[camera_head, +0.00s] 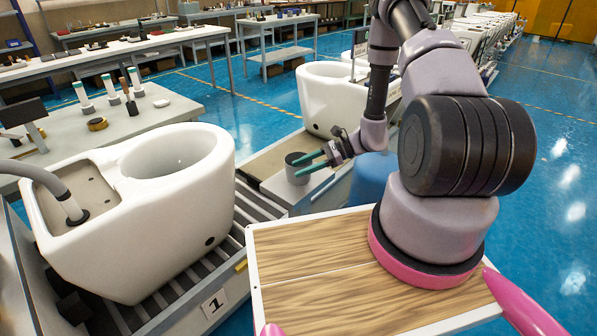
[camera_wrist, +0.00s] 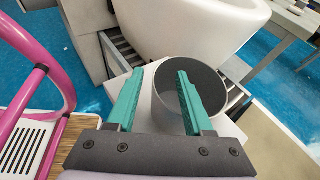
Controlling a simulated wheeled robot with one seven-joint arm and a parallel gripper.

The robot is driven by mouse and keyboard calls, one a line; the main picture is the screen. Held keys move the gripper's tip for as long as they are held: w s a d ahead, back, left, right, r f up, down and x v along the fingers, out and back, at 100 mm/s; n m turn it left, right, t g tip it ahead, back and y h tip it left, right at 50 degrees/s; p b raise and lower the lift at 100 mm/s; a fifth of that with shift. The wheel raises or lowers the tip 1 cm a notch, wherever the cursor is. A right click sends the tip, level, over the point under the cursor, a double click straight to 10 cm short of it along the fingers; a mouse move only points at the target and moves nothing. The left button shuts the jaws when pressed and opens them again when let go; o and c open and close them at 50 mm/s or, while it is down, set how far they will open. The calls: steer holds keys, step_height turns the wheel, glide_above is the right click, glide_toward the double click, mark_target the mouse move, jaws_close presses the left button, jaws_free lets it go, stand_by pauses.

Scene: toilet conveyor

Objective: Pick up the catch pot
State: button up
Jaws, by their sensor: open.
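The catch pot (camera_head: 294,174) is a dark grey open cylinder, standing upright on a light ledge at the end of the conveyor, beside the white toilet. In the wrist view the pot (camera_wrist: 206,82) lies just ahead, its round mouth facing up. My gripper (camera_head: 309,164) is open, with two green fingers at the pot. In the wrist view my gripper (camera_wrist: 160,73) has its left finger outside the pot's left wall and its right finger over the mouth. I cannot tell whether either finger touches the wall.
A white toilet (camera_head: 105,235) sits on the roller conveyor (camera_head: 240,215) to the left, close to the pot. Another toilet (camera_head: 325,90) stands behind. A blue drum (camera_head: 372,178) is right of the pot. A workbench (camera_head: 125,125) with small tools is at the back left.

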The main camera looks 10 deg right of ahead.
steer(key=shift+a+f, duration=0.1)
steer(key=shift+a, duration=0.15)
jaws_close()
